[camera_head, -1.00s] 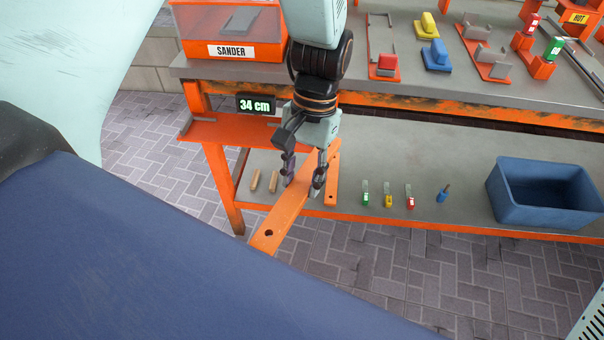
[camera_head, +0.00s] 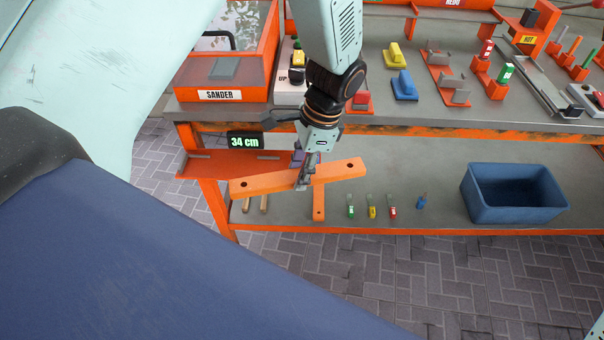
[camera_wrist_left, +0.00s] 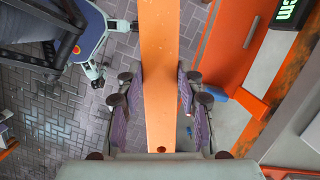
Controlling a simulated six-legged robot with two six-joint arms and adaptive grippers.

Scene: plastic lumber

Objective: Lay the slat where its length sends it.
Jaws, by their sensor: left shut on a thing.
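My left gripper (camera_head: 303,178) is shut on the orange slat (camera_head: 262,183) near its middle. The slat is held above the lower shelf, in front of the bench, lying across the head view with its right end slightly higher. A dark hole shows near each end. In the left wrist view the slat (camera_wrist_left: 160,65) runs between the two fingers, with one hole close to the wrist. A display (camera_head: 245,142) at the bench's left front reads "34 cm". An orange strip (camera_head: 319,205) lies on the lower shelf, partly hidden behind the slat. My right gripper is not seen.
The orange sander box (camera_head: 222,82) stands on the bench top (camera_head: 440,110) at left. Yellow, blue and red blocks and orange fixtures stand farther right. The lower shelf (camera_head: 400,160) holds several small coloured-handled tools and a blue bin (camera_head: 512,212). Shelf space behind the tools is clear.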

